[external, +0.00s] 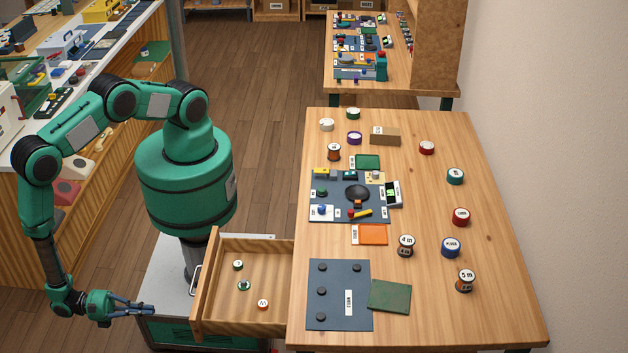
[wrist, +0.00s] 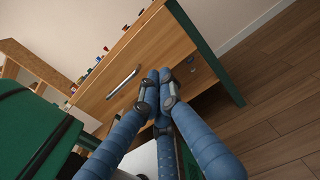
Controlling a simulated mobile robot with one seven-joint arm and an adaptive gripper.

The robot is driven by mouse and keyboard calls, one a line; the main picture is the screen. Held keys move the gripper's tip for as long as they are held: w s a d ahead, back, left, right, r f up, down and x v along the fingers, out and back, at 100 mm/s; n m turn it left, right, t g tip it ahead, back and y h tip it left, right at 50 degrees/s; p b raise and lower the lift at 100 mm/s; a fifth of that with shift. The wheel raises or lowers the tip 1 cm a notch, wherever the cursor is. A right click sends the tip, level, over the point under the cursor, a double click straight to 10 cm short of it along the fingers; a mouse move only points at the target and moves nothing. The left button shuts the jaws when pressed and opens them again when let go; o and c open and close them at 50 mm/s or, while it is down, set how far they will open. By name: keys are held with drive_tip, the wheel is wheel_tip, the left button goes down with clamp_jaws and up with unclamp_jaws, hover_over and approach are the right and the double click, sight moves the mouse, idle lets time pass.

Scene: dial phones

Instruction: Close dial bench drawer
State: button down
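The dial bench drawer (external: 270,318) is pulled out from the left side of the wooden bench (external: 500,318). Its front panel faces left and carries a pale bar handle (external: 195,281). Small round dials (external: 244,286) lie inside it. My gripper (external: 152,309) is left of the drawer front, low and apart from it, with its fingers pointing right. In the wrist view the blue fingers (wrist: 157,78) meet at the tips with nothing between them. A wooden front with a metal handle (wrist: 122,83) shows beyond and left of the fingertips.
The bench top holds a dark blue mat (external: 337,315), a green board (external: 390,296), spools and dial parts. Another workbench (external: 110,58) stands behind my arm. In the wrist view, a green bench leg (wrist: 222,70) and open floor (wrist: 275,110) are at right.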

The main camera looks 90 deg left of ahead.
sight(237, 317)
drive_tip(key=w+b, duration=0.1)
drive_tip(key=w, duration=1.2)
drive_tip(key=shift+b, duration=0.3)
drive_tip(key=shift+w, duration=0.2)
drive_tip(key=w, duration=2.9)
drive_tip(key=shift+w, duration=0.2)
drive_tip(key=shift+s, duration=0.1)
drive_tip(key=s+p, duration=0.1)
drive_tip(key=s, duration=1.3)
